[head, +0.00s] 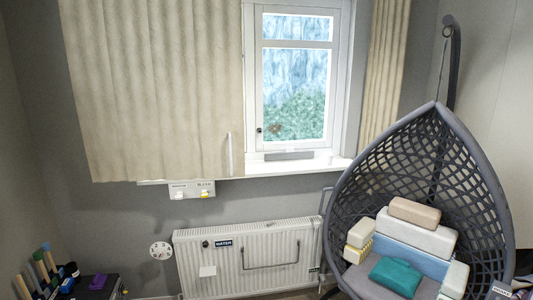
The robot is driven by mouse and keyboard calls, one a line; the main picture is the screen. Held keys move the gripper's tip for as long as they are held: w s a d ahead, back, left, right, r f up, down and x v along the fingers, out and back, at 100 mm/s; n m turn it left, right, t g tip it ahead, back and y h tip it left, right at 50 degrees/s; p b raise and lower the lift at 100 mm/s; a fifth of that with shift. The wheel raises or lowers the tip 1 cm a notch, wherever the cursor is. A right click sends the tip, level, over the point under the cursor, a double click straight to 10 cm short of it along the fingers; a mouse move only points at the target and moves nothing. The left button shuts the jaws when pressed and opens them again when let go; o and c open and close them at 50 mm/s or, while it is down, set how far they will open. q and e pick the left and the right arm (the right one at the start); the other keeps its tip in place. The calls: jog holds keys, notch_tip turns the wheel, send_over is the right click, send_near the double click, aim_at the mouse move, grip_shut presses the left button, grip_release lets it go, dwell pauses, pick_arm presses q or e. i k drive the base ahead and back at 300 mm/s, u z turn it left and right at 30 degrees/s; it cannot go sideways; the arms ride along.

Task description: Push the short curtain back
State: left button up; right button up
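A short cream curtain (155,90) hangs in pleats over the left part of the window and the wall beside it. Its lower edge ends near the sill, and a thin white wand (229,155) hangs by its right edge. A second cream curtain (384,75) is bunched narrow at the right of the window. The window (297,75) shows bare between the two curtains, with greenery outside. Neither of my grippers is in view.
A hanging wicker chair (343,180) with stacked cushions stands at the right, in front of the window's right end. A white radiator (250,280) is below the sill (300,165). A small box (191,190) is on the wall under the curtain. A dark cabinet (108,290) with items stands lower left.

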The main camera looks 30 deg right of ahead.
aim_at(218, 32)
jog(key=z, duration=0.8)
jog(key=i, duration=1.65)
jog(key=z, duration=0.35)
